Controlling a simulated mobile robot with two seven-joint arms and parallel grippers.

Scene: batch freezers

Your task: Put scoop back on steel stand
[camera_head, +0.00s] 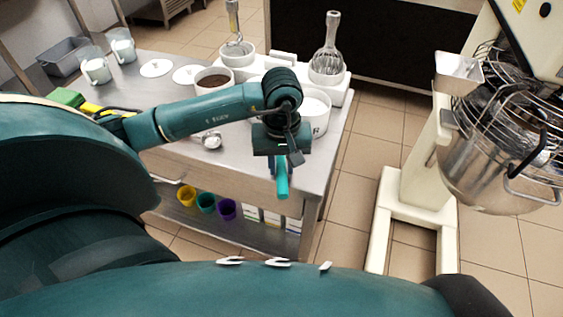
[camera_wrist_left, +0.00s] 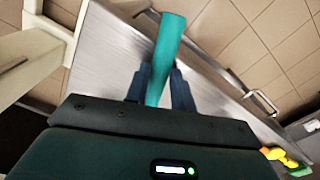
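My left gripper (camera_head: 281,160) is above the front right part of the steel table (camera_head: 180,165). It appears shut on a long teal piece, taken to be the scoop's handle (camera_head: 282,182), which points down past the fingers. In the left wrist view the handle (camera_wrist_left: 167,45) lies between the two fingers of the gripper (camera_wrist_left: 160,85). No scoop bowl can be made out. A small shiny metal piece (camera_head: 211,140) lies on the table left of the gripper. I cannot make out a separate steel stand. My right gripper is not in view.
White tubs, one with dark powder (camera_head: 214,80), and a whisk (camera_head: 328,45) stand behind my arm. Yellow (camera_head: 186,195), teal (camera_head: 206,202) and purple (camera_head: 227,209) cups sit on the lower shelf. A mixer (camera_head: 480,150) stands right; floor between is clear.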

